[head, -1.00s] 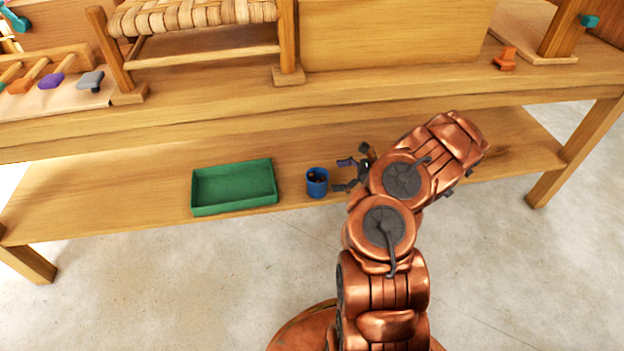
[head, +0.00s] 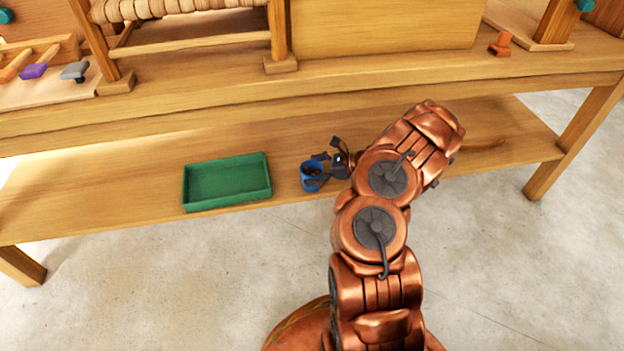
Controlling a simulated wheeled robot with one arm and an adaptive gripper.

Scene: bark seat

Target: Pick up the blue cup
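The blue cup (head: 306,186) stands upright on the lower shelf of the bench, just right of a green tray. Something dark shows inside the cup, too small to make out. My gripper (head: 317,169) is at the cup, reaching in from the right. Its dark fingers are spread apart, one toward the far side of the cup and one across its near right side. They overlap the cup in the picture and partly hide its rim and right side. I cannot tell whether they touch it.
The green tray (head: 226,204) looks empty and lies close left of the cup. The lower shelf (head: 100,205) is clear further left. The bench top (head: 380,82) overhangs the shelf and holds a woven seat frame (head: 180,12) and several tools. A bench leg (head: 572,140) stands at the right.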

